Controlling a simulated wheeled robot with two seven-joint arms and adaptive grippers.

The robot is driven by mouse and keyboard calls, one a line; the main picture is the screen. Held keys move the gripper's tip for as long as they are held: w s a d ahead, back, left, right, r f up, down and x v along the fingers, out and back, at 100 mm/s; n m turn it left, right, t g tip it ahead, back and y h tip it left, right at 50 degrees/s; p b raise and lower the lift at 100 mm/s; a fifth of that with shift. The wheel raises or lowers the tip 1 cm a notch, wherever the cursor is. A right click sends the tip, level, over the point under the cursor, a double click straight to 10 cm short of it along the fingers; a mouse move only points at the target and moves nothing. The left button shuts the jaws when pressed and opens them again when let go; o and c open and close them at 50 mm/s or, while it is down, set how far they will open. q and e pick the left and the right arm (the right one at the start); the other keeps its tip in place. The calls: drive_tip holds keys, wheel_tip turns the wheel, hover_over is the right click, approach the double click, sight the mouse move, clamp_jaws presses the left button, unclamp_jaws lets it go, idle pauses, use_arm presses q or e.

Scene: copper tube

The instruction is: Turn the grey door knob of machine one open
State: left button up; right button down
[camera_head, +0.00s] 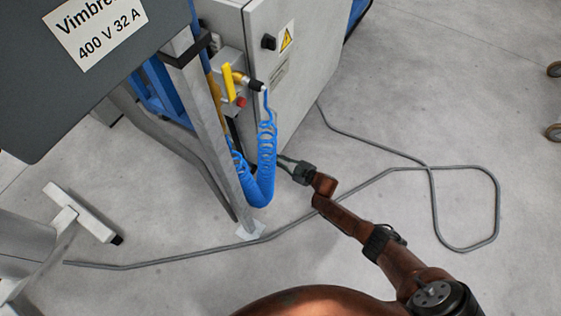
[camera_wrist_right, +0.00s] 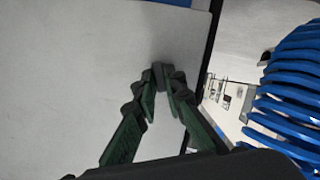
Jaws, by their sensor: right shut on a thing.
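My right gripper (camera_wrist_right: 163,92) is shut on a small dark grey knob (camera_wrist_right: 162,71) on the pale cabinet door, close to the door's edge. The fingers hide much of the knob, so its turn angle is hard to tell. In the head view my right gripper (camera_head: 285,162) reaches in from the lower right to the low part of the grey cabinet (camera_head: 298,95). The knob itself is hidden there. My left gripper is not in view.
A blue coiled hose (camera_head: 266,150) hangs right beside my right gripper and fills the right of the wrist view (camera_wrist_right: 290,95). A black rotary switch (camera_head: 268,42) and a yellow lever (camera_head: 228,82) are higher up. A grey cable (camera_head: 432,190) lies on the floor.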

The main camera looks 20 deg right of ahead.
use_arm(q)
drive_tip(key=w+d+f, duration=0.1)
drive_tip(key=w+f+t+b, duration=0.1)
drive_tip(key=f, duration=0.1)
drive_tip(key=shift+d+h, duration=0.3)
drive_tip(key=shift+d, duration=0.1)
use_arm(e)
drive_tip(key=m+y, duration=0.1)
drive_tip(key=m, duration=0.1)
drive_tip(key=m+g, duration=0.1)
drive_tip(key=shift+w+d+m+g+y, duration=0.15)
drive_tip(key=shift+m+g+y, duration=0.15)
drive_tip(key=shift+m+y, duration=0.1)
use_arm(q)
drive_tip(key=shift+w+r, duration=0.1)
use_arm(e)
drive_tip(key=c, duration=2)
unclamp_jaws()
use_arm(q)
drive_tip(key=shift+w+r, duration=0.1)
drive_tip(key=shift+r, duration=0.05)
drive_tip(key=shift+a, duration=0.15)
use_arm(e)
drive_tip(key=v, duration=1.2)
drive_tip(key=shift+r, duration=0.15)
